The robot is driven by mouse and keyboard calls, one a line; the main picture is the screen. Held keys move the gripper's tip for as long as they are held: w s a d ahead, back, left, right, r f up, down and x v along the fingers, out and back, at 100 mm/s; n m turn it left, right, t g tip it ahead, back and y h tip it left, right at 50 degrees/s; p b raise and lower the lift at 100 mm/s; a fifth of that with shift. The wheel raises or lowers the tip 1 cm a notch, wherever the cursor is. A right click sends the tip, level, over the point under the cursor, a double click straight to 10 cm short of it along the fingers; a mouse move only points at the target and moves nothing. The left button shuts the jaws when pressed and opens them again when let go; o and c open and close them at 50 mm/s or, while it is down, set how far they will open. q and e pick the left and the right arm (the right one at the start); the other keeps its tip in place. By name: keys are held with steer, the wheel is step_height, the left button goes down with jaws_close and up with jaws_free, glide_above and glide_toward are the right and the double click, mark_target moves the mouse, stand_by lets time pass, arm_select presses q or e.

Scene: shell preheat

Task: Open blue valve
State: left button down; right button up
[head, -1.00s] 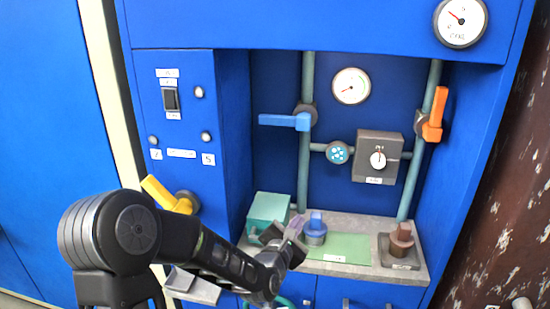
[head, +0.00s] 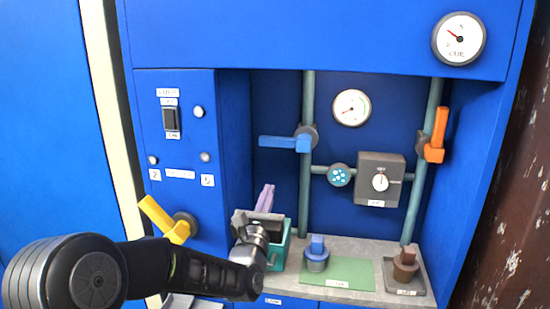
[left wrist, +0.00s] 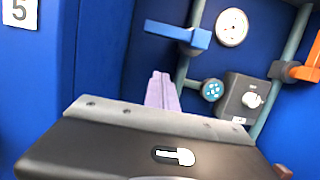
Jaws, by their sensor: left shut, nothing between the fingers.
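The blue valve handle (head: 286,142) sits on the left vertical green pipe in the recess and lies roughly horizontal, pointing left. It also shows in the left wrist view (left wrist: 178,34), beyond my gripper. My left gripper (head: 265,197) is below and a little left of the handle, apart from it. Its lilac fingers point up and are shut with nothing between them. In the left wrist view the shut fingers (left wrist: 161,92) stand up below the handle. My right gripper is not in view.
An orange valve handle (head: 438,133) is upright on the right pipe. A yellow handle (head: 162,218) is on the left panel. A teal box (head: 282,245), a blue-topped plug (head: 317,255) and a brown plug (head: 404,265) stand on the grey shelf. Gauges and a grey dial box (head: 380,165) are behind.

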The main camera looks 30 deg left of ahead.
mark_target(285, 142)
arm_select(q)
steer(key=w+a+r+p, duration=0.3)
steer(key=w+r, duration=0.3)
steer(key=w, duration=0.2)
steer(key=shift+w, duration=0.25)
steer(key=shift+r, duration=0.1)
steer(key=shift+r+m+b, duration=0.15)
steer(key=shift+m+b, duration=0.25)
steer(key=shift+b, duration=0.05)
